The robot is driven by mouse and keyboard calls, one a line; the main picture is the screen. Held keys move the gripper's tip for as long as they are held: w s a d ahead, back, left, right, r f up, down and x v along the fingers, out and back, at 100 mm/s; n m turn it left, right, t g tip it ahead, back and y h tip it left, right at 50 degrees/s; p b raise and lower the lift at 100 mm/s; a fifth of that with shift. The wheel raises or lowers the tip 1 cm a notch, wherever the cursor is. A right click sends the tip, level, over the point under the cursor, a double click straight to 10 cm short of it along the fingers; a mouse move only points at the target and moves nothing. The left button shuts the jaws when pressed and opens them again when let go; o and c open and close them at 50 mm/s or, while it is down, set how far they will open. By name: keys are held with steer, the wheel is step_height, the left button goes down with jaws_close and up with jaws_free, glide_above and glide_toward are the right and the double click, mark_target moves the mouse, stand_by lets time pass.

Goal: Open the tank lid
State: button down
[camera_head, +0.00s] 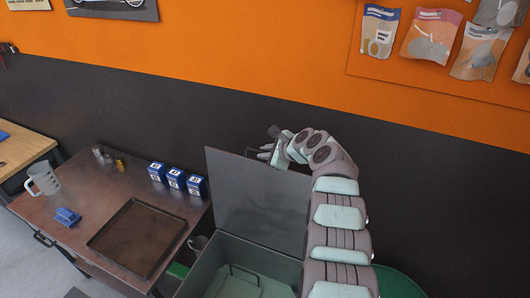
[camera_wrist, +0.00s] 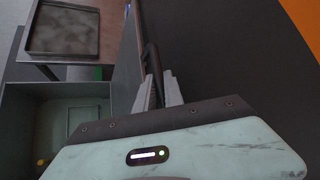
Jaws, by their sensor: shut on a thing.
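The tank lid (camera_head: 255,200) is a flat dark grey panel standing steeply raised behind the tank in the head view; in the wrist view it shows nearly edge-on (camera_wrist: 128,62). The tank (camera_head: 198,276) below it is an open grey box, also visible in the wrist view (camera_wrist: 20,112). My gripper (camera_head: 268,150) is at the lid's top edge. In the wrist view its fingers (camera_wrist: 160,90) are closed around a dark bar handle (camera_wrist: 151,62) on the lid. The fingertips are partly hidden in the head view.
Left of the tank is a brown bench (camera_head: 100,198) with a dark tray (camera_head: 138,238), several blue boxes (camera_head: 175,178) and a blue item (camera_head: 67,217). A light mug (camera_head: 45,182) stands at its far left. The dark wall (camera_head: 420,170) is close behind the lid.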

steer(key=c, duration=1.5)
jaws_free()
steer(key=shift+o, duration=0.2)
steer(key=shift+s+d, duration=0.1)
steer(key=shift+s+d+r+p, duration=0.25)
steer(key=shift+d+r+p, duration=0.1)
steer(key=shift+s+d+r, duration=0.25)
steer(key=shift+s+r, duration=0.15)
steer(key=shift+s, duration=0.05)
steer(key=v, duration=0.8)
steer(key=shift+b, duration=0.45)
steer(key=shift+s, duration=0.15)
